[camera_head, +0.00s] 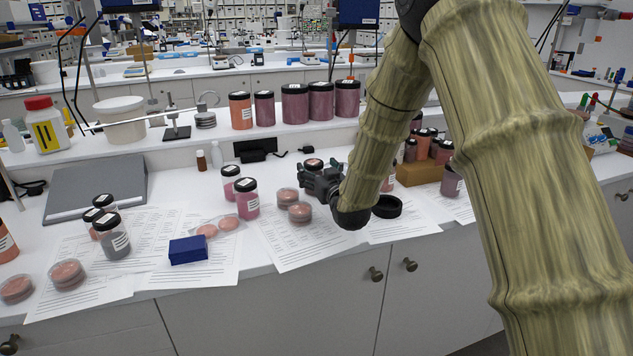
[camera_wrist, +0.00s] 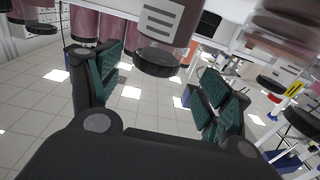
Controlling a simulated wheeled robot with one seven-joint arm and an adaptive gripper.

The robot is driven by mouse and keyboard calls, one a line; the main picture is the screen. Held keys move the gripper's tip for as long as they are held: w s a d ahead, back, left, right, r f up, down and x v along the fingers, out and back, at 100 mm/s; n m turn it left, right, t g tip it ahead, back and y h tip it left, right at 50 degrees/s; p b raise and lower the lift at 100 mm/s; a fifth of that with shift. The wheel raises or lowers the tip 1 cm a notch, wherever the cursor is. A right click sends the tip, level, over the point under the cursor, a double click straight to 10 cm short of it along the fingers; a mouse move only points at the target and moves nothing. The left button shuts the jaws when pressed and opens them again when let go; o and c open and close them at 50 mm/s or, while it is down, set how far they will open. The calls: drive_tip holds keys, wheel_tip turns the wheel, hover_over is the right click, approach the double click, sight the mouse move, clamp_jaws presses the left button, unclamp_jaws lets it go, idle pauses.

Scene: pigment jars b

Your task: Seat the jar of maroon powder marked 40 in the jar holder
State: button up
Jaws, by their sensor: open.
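My gripper (camera_head: 320,181) is over the bench with its fingers open. In the wrist view, which appears upside down, its two green-padded fingers (camera_wrist: 160,72) are apart. A maroon-pink jar (camera_wrist: 165,20) with a black lid and striped white label stands just beyond and between them, with no clear contact. No number 40 is readable on any jar. A black, round, open ring (camera_head: 387,206), which looks like the jar holder, sits right of my gripper and looks empty.
Pink-powder jars (camera_head: 246,198) stand left of my gripper. Stacked petri dishes (camera_head: 299,212) lie close in front. Larger maroon jars (camera_head: 295,104) line the raised shelf. Several jars (camera_head: 440,152) crowd around a brown block (camera_head: 419,173) at right. A blue box (camera_head: 188,250) lies on papers.

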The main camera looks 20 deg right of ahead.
sight(314, 162)
drive_tip(key=shift+w+d+f+p, duration=0.15)
drive_tip(key=shift+w+p, duration=0.1)
drive_tip(key=shift+w, duration=1.05)
drive_tip(key=shift+w+a+f+p, duration=0.15)
drive_tip(key=shift+w+p, duration=0.1)
drive_tip(key=shift+w, duration=1)
drive_tip(key=shift+d, duration=0.1)
drive_tip(key=c, duration=1.5)
